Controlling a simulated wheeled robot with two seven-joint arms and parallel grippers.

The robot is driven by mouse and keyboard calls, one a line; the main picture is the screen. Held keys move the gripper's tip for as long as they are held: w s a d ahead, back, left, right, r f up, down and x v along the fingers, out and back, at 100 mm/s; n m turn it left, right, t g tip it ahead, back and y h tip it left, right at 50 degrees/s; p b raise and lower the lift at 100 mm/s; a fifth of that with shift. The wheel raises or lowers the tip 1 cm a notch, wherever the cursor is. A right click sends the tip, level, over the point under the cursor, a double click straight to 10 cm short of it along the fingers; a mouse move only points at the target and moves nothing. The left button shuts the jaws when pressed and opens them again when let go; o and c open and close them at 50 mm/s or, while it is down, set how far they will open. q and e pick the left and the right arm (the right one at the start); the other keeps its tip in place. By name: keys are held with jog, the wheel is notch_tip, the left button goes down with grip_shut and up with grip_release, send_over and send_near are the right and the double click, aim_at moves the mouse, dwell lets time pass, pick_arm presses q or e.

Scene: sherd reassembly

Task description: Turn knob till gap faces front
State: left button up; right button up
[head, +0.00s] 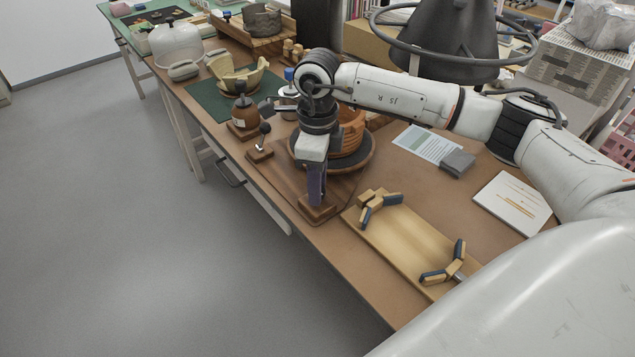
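A terracotta pot (352,133) stands on a dark round turntable (362,163) on a wooden base board (279,180). My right arm and hand cover much of the pot, and I cannot see its gap. My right gripper (316,200) points down over a small wooden block (319,212) at the board's front corner. A purple upright part shows between the hand and the block. No separate knob can be made out there; the hand may hide it. Whether the fingers are open or shut is unclear. My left gripper is not in view.
A short black-topped lever (264,129) and a brown round jar (244,112) stand left of the turntable. A pale broken bowl (236,76) sits on a green mat (204,97). A wooden board (408,238) with padded blocks lies to the right, near papers (427,143).

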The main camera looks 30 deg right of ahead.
jog(key=o, duration=0.3)
jog(key=shift+o, duration=0.2)
jog(key=shift+r, duration=0.1)
notch_tip(320, 180, up, 10)
dwell(0.7)
